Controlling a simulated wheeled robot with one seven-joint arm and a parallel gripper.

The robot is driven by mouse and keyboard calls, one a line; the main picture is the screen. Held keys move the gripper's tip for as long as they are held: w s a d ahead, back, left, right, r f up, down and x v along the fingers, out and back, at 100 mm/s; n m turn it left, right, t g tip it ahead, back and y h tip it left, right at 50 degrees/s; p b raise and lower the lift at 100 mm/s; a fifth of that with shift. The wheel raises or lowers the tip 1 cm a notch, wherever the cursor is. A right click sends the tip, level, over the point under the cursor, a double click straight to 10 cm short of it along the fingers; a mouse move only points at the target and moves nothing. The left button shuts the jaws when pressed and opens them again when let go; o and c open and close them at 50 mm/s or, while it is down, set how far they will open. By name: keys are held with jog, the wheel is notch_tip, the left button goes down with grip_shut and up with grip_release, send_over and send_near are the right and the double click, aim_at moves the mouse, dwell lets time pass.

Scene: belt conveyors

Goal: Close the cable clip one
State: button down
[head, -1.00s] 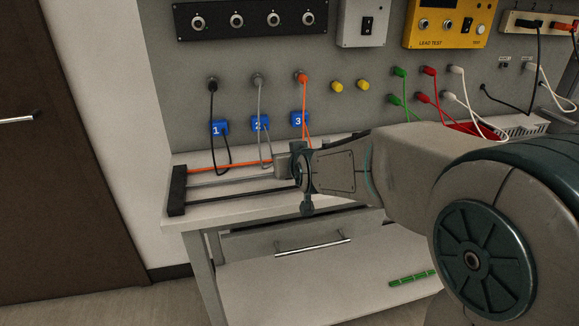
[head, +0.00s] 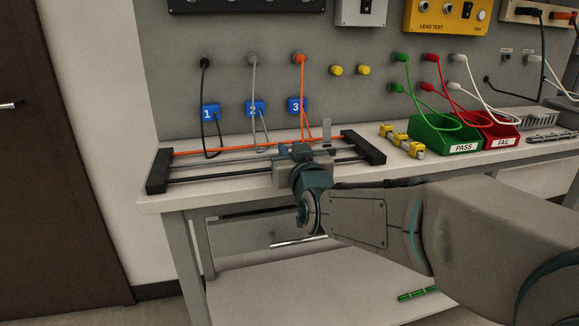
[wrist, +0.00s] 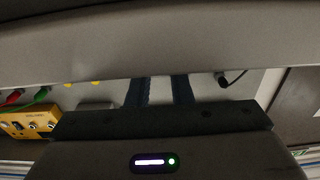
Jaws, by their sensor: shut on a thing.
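A rack with dark end blocks (head: 158,171) lies on the bench's left part, with an orange cable (head: 228,146), a grey one and a black one stretched along it. My gripper (head: 303,151) is at the rack's right half, over the cables. A grey upright plate (head: 327,131) stands just behind it; I cannot tell whether it is a clip's raised lid. No number shows on a clip there. In the wrist view my gripper's two dark fingers (wrist: 160,90) are a little apart and reach a broad grey surface. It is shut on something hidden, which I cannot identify.
Blue tags 1 (head: 208,114), 2 and 3 with hanging cables are on the back panel. Yellow blocks (head: 403,143), a green PASS bin (head: 436,145) and a red FAIL bin (head: 506,143) stand right of the rack. The bench's front left edge is close.

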jog(key=shift+s+f+t+b, duration=0.25)
jog(key=shift+t+b, duration=0.35)
jog(key=shift+b, duration=0.95)
jog(key=shift+w, duration=0.1)
jog(key=c, duration=1.3)
grip_release()
jog(key=shift+f, duration=0.1)
